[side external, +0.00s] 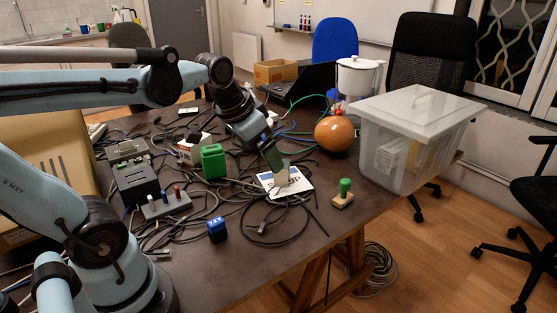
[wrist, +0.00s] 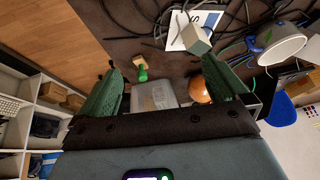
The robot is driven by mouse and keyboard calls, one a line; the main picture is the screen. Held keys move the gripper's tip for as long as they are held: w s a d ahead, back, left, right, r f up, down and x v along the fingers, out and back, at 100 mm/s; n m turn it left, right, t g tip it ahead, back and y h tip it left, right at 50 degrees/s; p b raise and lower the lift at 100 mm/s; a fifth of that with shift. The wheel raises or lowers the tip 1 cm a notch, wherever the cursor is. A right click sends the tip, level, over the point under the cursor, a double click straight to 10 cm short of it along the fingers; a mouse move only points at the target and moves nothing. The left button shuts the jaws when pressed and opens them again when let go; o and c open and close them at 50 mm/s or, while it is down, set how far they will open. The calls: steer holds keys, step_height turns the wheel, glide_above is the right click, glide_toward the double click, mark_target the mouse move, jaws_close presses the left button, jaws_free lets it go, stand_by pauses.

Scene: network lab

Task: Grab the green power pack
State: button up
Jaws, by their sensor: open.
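The green power pack (side external: 213,161) looks like a bright green upright block with a narrower top. It stands among black cables near the middle of the table in the side view. I do not make it out in the wrist view. My gripper (side external: 274,158) is right of the pack and apart from it, pointing down over a white printed sheet. In the wrist view my gripper (wrist: 157,68) has two green fingers spread wide, with nothing held between them. A pale block (side external: 282,176) is close to the fingertips; it also shows in the wrist view (wrist: 195,40).
A green-handled stamp (side external: 344,190), an orange ball (side external: 334,135) and a clear lidded bin (side external: 405,150) are to the right. A dark device (side external: 137,182), a switch box (side external: 166,205) and a blue block (side external: 217,229) lie around the pack. Loose cables cover much of the table.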

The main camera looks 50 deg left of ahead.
steer(key=shift+t+h, duration=0.5)
steer(key=shift+t, duration=0.4)
steer(key=s+d+f, duration=0.1)
steer(key=d, duration=0.1)
steer(key=s+d+f, duration=0.1)
steer(key=d, duration=0.1)
steer(key=d+f, duration=0.2)
steer(key=shift+s+d, duration=0.1)
steer(key=shift+s, duration=0.3)
steer(key=shift+c, duration=0.2)
steer(key=n+g+y, duration=0.4)
steer(key=n+y, duration=0.9)
steer(key=n, duration=0.2)
glide_toward(212, 149)
steer(key=x, duration=0.5)
steer(key=shift+w+f, duration=0.25)
steer(key=shift+w, duration=0.1)
steer(key=shift+s+r+x, duration=0.1)
steer(key=shift+s+x, duration=0.05)
steer(key=shift+x, duration=1.25)
steer(key=shift+s+r+x, duration=0.1)
steer(key=shift+x, duration=1.25)
